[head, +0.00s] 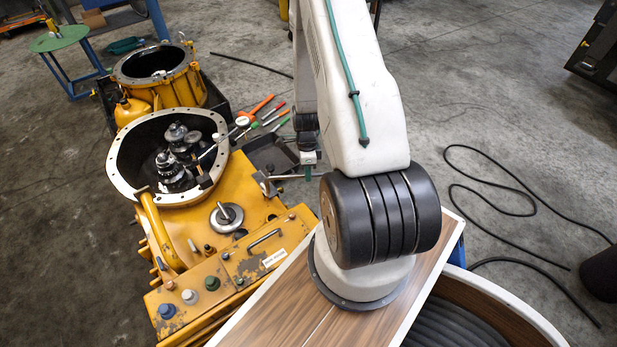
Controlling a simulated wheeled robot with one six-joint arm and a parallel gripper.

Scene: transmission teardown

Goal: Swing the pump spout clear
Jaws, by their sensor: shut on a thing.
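My gripper (264,181) is small in the head view, just right of the yellow transmission unit (252,190). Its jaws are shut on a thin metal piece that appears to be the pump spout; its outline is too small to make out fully. The open round housing (125,165) with a pale bolted flange is to the left, with dark gear shafts (172,172) standing in it. A dark block (205,181) and a thin rod sit at the housing's right rim, apart from my jaws. My arm partly hides the area to the right.
A yellow curved pipe (160,232) rises beside the housing. A second yellow housing (158,65) stands behind it. Screwdrivers and other tools (265,115) and a dark tray (270,152) lie behind my gripper.

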